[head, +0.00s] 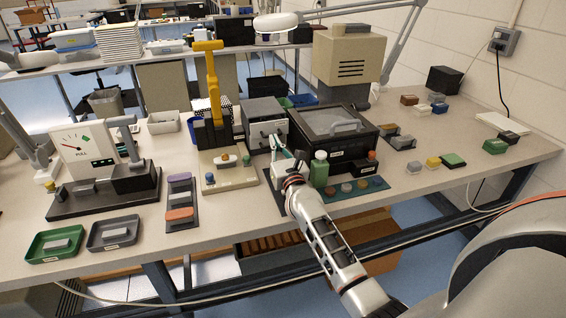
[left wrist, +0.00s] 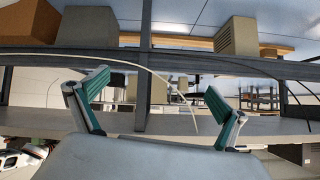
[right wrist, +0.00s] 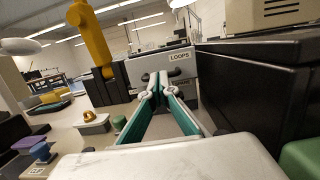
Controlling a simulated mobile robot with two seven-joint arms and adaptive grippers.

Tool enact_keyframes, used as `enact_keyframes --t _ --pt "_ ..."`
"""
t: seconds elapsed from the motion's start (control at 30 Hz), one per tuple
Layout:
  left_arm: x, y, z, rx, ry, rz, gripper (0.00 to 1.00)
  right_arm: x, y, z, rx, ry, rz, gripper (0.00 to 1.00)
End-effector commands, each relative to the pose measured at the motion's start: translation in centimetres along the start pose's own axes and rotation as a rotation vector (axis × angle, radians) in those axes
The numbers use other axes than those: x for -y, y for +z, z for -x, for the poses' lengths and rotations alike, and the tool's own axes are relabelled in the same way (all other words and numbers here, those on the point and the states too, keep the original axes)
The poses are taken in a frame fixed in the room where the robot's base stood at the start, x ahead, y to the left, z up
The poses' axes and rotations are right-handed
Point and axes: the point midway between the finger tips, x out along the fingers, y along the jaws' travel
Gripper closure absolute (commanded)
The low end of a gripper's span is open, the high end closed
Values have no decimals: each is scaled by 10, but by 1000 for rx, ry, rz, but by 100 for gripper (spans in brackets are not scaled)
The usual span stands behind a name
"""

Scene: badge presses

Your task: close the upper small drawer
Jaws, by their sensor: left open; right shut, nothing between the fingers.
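The small grey drawer cabinet (head: 264,110) stands on the bench, left of a black lidded case. Its upper drawer (right wrist: 160,64) has a light grey front labelled LOOPS in the right wrist view; how far it stands out is hard to tell. A lower drawer label shows partly behind my fingers. My right gripper (head: 279,147) is shut and empty, with its tips (right wrist: 157,82) in front of the drawer fronts, at or very near the upper one. Contact cannot be made out. My left gripper (left wrist: 157,82) is open and empty, near the bench's edge and frame.
A yellow-armed press (head: 211,90) stands to the left. A mat with round parts (head: 352,188) lies at the front edge.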

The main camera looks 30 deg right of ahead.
Motion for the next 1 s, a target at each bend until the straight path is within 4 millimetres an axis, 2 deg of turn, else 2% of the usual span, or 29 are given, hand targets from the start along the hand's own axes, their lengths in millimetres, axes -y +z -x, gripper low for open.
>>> enact_keyframes --t 0.1,0.23,0.57,0.73,1.0 --pt "1 4 -3 0 -4 -5 0 1 -8 -18 -3 0 0 100" --pt "4 2 -5 -6 -10 -10 0 1 -8 -28 -2 -1 0 100" --pt "8 -3 -7 -14 -14 -12 0 2 -3 -32 2 -2 -1 100" --pt "4 1 -5 -6 -8 -12 0 3 0 -33 6 -4 -2 100" --pt "4 0 -5 -7 -8 -11 0 5 22 -36 19 -7 0 100"
